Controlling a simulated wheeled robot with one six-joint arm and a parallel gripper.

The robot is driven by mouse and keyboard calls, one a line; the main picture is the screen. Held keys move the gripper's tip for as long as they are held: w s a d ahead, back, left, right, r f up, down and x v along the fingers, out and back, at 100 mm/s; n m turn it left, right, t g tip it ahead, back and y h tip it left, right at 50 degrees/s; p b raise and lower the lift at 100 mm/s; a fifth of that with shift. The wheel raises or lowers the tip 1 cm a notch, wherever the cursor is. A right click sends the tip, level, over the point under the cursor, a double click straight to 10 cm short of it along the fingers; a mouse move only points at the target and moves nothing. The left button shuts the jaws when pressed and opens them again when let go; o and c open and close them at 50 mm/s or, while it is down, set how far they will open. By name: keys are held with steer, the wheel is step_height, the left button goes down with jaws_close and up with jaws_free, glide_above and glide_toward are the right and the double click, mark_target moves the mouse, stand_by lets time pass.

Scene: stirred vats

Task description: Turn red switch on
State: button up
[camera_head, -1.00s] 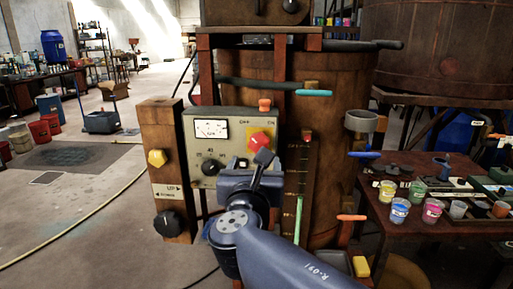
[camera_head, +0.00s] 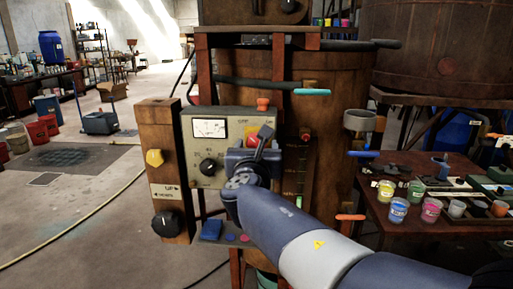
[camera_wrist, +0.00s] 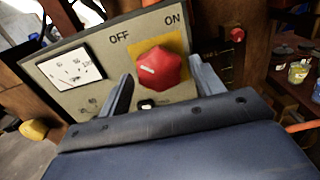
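The red switch (camera_wrist: 163,68) is a faceted red knob with a short white mark. It sits on a yellow plate on the grey control panel (camera_head: 228,117), below the OFF and ON labels. In the wrist view the white mark lies left of the knob's middle. My gripper (camera_wrist: 160,72) is open, with one finger on each side of the knob; I cannot tell whether they touch it. In the head view, my gripper (camera_head: 258,145) covers most of the red switch (camera_head: 250,131).
A meter (camera_head: 210,128) and a black dial (camera_head: 208,167) are on the panel. A wooden post (camera_head: 166,130) with a yellow knob (camera_head: 154,158) stands to the left. A red button (camera_head: 305,136) is close on the right. A table (camera_head: 405,168) holds paint cups.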

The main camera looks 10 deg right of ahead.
steer(key=c, duration=0.9)
steer(key=shift+o, duration=0.2)
steer(key=shift+f+m+b, duration=0.1)
steer(key=shift+m+b, duration=0.2)
steer(key=shift+b, duration=0.15)
steer(key=m+b, duration=0.2)
steer(key=b, duration=0.1)
steer(key=shift+f+m, duration=0.1)
steer(key=shift+m, duration=0.3)
steer(key=m+b, duration=0.4)
steer(key=m, duration=0.1)
steer(key=shift+b, duration=0.4)
steer(key=m+b, duration=0.4)
steer(key=m, duration=0.1)
steer(key=shift+a+m, duration=0.1)
steer(key=shift+m, duration=0.3)
steer(key=shift+r+m+b, duration=0.15)
steer(key=shift+m+b, duration=0.6)
steer(key=shift+m, duration=0.2)
steer(key=shift+r+m+b, duration=0.1)
steer(key=shift+m+b, duration=0.65)
steer(key=shift+m, duration=0.2)
